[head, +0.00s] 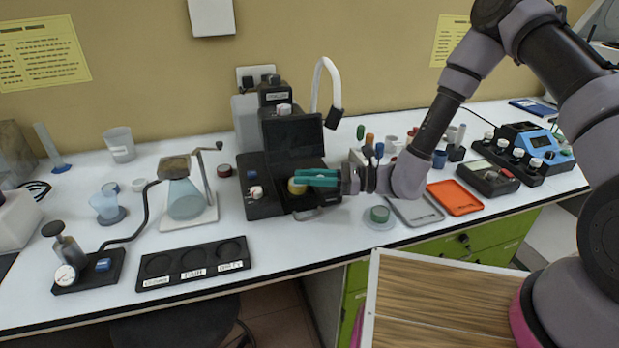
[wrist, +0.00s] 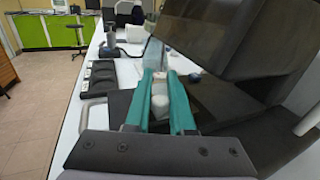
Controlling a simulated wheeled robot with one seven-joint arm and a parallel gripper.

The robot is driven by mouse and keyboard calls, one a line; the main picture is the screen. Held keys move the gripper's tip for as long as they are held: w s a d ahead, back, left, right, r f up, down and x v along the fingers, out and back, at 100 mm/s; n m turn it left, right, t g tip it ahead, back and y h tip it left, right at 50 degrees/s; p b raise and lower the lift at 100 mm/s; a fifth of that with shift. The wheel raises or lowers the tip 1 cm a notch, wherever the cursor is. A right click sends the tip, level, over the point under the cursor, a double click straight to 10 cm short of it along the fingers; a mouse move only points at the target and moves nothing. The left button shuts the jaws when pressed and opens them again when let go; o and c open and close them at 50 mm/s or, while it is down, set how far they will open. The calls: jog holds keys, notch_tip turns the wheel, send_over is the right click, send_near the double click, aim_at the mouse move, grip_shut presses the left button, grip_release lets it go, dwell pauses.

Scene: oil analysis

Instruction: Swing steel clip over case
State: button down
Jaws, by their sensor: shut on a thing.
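The black instrument (head: 262,200) stands mid-bench, with a dark panel raised on it. My gripper (head: 300,180) comes in from the right, its teal fingers level over the instrument's front part. A yellowish round piece (head: 296,188) shows at the fingertips. In the wrist view the fingers (wrist: 160,88) close around a small pale grey piece (wrist: 159,103); I cannot tell whether it is the steel clip. A pale metal part (head: 306,214) shows below the fingers at the instrument's front. The case cannot be clearly made out.
A black tray with several round wells (head: 194,265) lies front left. A stand with a bluish flask (head: 186,198) is left of the instrument.

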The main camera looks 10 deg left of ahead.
jog(key=shift+a+m+t, duration=0.1)
jog(key=shift+m+t, duration=0.2)
jog(key=shift+t, duration=0.1)
jog(key=c, duration=0.8)
grip_release()
jog(key=w+d, duration=0.1)
jog(key=d, duration=0.9)
jog(key=shift+w+d, duration=0.3)
jog(key=shift+d, duration=0.1)
